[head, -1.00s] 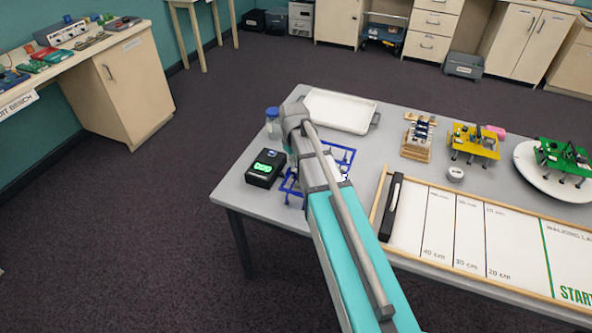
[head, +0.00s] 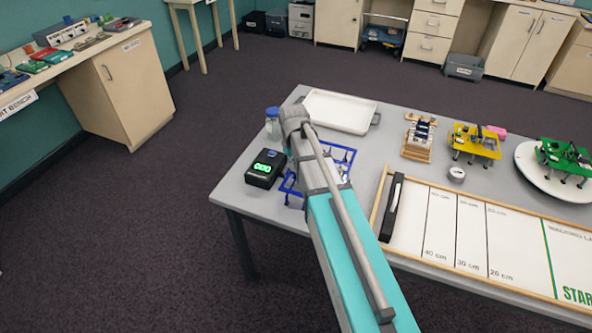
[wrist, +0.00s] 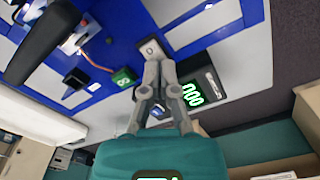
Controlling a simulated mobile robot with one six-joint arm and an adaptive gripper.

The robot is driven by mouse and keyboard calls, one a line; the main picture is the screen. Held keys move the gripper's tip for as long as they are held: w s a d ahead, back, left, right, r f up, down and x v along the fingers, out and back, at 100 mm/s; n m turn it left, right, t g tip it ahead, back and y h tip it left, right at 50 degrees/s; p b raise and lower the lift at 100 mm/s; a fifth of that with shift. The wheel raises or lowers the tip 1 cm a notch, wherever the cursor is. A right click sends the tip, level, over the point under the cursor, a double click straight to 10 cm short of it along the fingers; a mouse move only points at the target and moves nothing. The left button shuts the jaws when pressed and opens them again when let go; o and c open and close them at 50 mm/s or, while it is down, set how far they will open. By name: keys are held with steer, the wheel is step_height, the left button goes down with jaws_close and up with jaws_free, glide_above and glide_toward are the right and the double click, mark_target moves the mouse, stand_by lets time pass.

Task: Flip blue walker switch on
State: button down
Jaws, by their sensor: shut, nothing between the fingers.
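The blue walker (head: 289,186) is on the left part of the grey table, largely hidden behind my arm in the head view. In the wrist view its blue deck (wrist: 115,30) fills the upper left, with a red wire and a small green part (wrist: 123,77). A pale grey plate with a dark mark (wrist: 151,48), perhaps the switch, lies at the deck's edge. My gripper (wrist: 153,62) is shut and empty, its tips at or just over this plate. I cannot tell whether they touch it, or which way the switch is set.
A black box with a green display (head: 265,169) stands left of the walker. A capped bottle (head: 273,124) and a white tray (head: 340,111) are behind. A yellow walker (head: 475,143), a green walker (head: 565,155) and a marked walking board (head: 470,235) are to the right.

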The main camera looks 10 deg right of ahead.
steer(key=shift+f, duration=0.2)
steer(key=shift+r, duration=0.1)
steer(key=shift+r+p, duration=3.4)
steer(key=shift+r, duration=0.05)
steer(key=s+m, duration=0.4)
steer(key=s, duration=1.2)
steer(key=shift+m, duration=0.4)
steer(key=shift+d, duration=0.15)
